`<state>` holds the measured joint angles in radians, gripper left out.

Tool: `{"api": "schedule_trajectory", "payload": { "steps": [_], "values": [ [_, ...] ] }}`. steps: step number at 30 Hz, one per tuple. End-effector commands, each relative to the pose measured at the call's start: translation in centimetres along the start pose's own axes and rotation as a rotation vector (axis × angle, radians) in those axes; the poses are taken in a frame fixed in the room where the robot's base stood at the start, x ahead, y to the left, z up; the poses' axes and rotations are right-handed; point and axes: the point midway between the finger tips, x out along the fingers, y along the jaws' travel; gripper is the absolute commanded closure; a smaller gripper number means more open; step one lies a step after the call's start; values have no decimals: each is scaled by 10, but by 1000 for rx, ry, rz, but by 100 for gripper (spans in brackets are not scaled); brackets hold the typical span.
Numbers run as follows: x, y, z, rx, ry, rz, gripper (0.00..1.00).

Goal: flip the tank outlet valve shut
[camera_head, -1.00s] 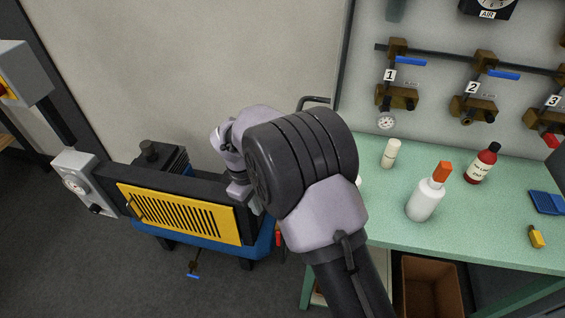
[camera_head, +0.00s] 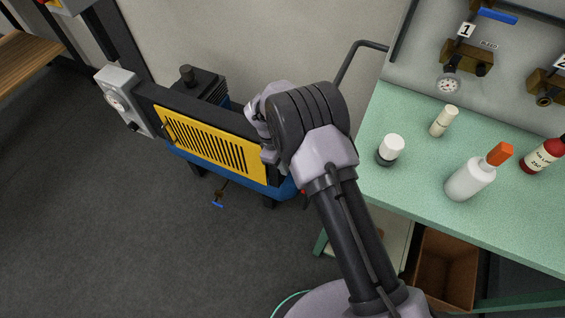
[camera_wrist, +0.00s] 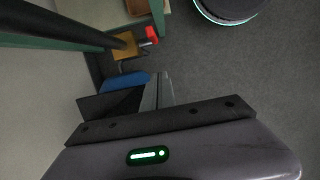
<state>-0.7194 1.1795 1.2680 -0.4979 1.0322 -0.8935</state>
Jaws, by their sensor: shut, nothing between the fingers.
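The blue tank (camera_head: 240,172) lies under the yellow grille in the head view; a small part of the blue tank (camera_wrist: 126,80) shows in the wrist view. Just beyond it in the wrist view is a brass valve body (camera_wrist: 126,46) with a red handle (camera_wrist: 151,35) sticking out to its right. In the head view only a bit of red (camera_head: 303,191) shows at the tank's right end, beside my arm. My gripper (camera_wrist: 158,88) is shut and empty, pointing toward the tank end, apart from the red handle. My wrist hides the gripper in the head view.
A small blue-handled valve (camera_head: 217,201) hangs below the tank. The green bench (camera_head: 400,190) with bottles stands close on the right, and a brown box (camera_head: 447,268) sits under it. A black bent bar (camera_head: 352,58) rises behind my wrist. Floor at left is clear.

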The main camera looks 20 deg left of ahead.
Motion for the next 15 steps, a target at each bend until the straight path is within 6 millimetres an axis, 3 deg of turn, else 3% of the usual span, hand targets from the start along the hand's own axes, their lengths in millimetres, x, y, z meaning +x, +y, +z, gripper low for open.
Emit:
{"api": "schedule_trajectory", "payload": {
  "steps": [1, 4, 9, 15],
  "values": [
    [15, -1, 0, 0, -2, -2, 100],
    [35, -1, 0, 1, -1, -2, 100],
    [38, 0, 27, 2, 0, -1, 100],
    [40, 0, 39, 1, 0, -1, 100]
  ]
}}
